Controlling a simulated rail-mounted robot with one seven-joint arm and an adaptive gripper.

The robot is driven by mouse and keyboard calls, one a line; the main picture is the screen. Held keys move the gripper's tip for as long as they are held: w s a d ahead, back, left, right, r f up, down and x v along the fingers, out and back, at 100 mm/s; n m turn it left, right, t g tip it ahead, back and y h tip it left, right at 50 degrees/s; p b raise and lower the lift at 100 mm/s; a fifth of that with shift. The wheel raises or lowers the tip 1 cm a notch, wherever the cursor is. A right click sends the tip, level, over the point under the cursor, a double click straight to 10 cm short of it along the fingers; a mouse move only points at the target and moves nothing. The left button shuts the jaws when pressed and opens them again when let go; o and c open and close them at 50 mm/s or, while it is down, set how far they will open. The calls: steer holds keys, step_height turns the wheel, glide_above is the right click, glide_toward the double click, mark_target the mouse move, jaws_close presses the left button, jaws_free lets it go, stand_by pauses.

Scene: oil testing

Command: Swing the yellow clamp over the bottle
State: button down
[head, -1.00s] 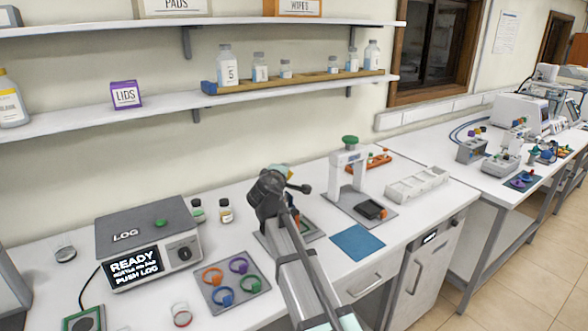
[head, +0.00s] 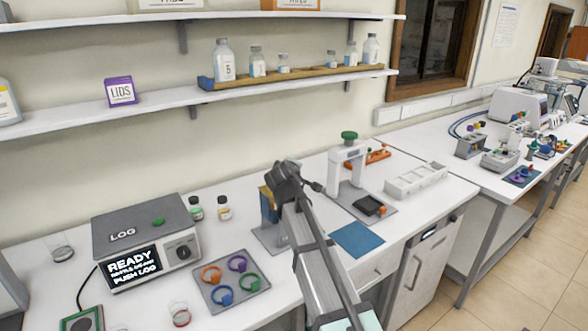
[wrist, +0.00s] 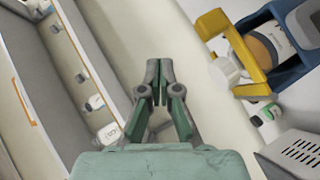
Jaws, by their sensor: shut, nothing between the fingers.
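The yellow clamp (wrist: 243,52) shows at the upper right of the wrist view. It lies across a tan bottle (wrist: 264,45) with a white label, near the bottle's white cap (wrist: 225,71). The bottle is in a blue holder (wrist: 283,22). I cannot tell if the clamp touches the bottle. In the head view the yellow and blue holder (head: 268,205) shows left of my arm, which partly hides it. My gripper (wrist: 159,70) is shut and empty, apart from the clamp and to its left in the wrist view. Its fingers are hidden in the head view.
A grey LOG box (head: 148,243) stands left of the holder, with two small jars (head: 224,208) near it. A tray of coloured rings (head: 230,281) lies in front. A white press stand (head: 347,170) and a blue mat (head: 357,239) are to the right. Shelves (head: 180,105) hang above.

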steer(key=shift+r, duration=0.5)
steer(key=s+d+r, duration=0.4)
steer(key=s+r, duration=0.2)
steer(key=r, duration=0.5)
steer(key=shift+b, duration=0.45)
